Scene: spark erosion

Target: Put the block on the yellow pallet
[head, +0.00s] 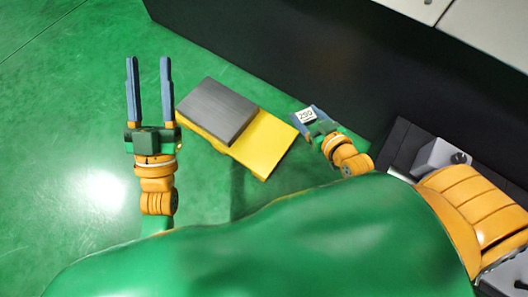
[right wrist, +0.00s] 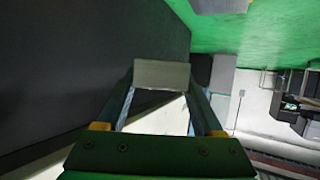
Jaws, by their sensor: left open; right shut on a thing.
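The yellow pallet (head: 264,146) lies on the green floor, and a large dark grey slab (head: 217,110) covers its left part. The right part of the pallet is bare. My right gripper (head: 308,111) is shut on a small pale block (head: 306,116) with dark marks on its face, just right of the pallet's right corner. In the right wrist view the block (right wrist: 162,75) sits between the fingertips as a plain grey face. Its height above the floor is hard to tell. My left gripper (head: 150,62) is open and empty, left of the pallet.
A long black machine side (head: 270,50) runs behind the pallet, with pale panels on top at the upper right. A dark base with a grey fixture (head: 437,156) stands at the right. The floor left of the pallet is clear.

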